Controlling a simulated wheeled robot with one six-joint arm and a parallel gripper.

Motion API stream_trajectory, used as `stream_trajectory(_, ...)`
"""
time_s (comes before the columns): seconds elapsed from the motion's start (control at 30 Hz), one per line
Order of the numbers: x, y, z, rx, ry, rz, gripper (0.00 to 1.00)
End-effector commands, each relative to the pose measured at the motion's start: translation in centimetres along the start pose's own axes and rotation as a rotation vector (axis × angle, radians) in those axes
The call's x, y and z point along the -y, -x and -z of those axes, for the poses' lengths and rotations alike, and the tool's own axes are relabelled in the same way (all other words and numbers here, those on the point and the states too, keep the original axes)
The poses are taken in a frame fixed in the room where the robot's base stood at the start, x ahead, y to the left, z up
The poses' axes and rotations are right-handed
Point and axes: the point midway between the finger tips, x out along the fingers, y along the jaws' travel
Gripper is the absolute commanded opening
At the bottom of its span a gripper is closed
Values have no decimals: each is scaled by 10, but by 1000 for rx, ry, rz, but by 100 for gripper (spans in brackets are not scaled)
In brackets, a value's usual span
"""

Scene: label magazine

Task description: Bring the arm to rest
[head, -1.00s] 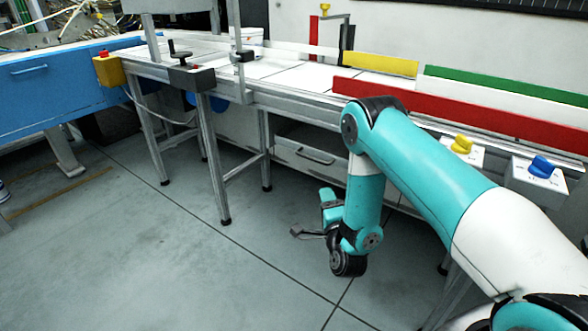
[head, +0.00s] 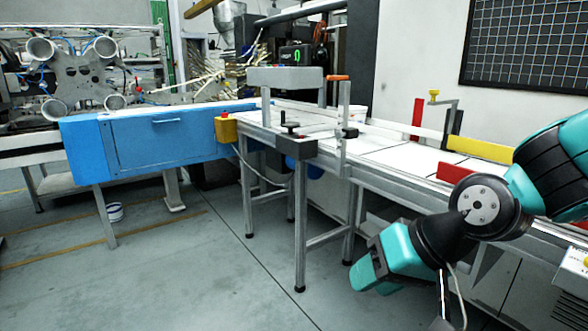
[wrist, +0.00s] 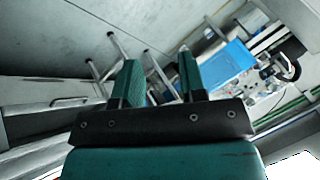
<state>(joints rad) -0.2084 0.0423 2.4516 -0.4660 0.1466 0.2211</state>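My arm reaches in from the right edge of the head view, in front of the label magazine bench (head: 392,160). Its teal lower end hangs low beside the bench legs, over the grey floor. My gripper shows clearly in the wrist view (wrist: 159,65), with two teal fingers standing apart. The gap between them holds nothing; only bench legs and floor show behind. In the head view the fingers cannot be made out clearly.
A blue cabinet (head: 185,142) stands at left, with a yellow box with a red button (head: 225,128) at its corner. A black handle unit (head: 288,150) sits on the bench's front edge. The floor (head: 190,270) at lower left is clear.

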Motion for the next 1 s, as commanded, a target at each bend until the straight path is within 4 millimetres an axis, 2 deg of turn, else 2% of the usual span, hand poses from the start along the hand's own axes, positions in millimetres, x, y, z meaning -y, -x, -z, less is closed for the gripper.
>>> stream_trajectory(0.03, 8, 15, -17, 52, 63, -8, 38)
stream_trajectory(0.1, 14, 32, -41, 135, 147, -20, 38)
stream_trajectory(0.33, 20, 85, -114, 373, 379, -56, 38)
stream_trajectory(0.4, 31, 105, -105, 386, 383, -57, 38)
stream_trajectory(0.67, 60, 156, -78, 385, 377, -57, 38)
stream_trajectory(1.0, 118, 256, -27, 384, 376, -57, 38)
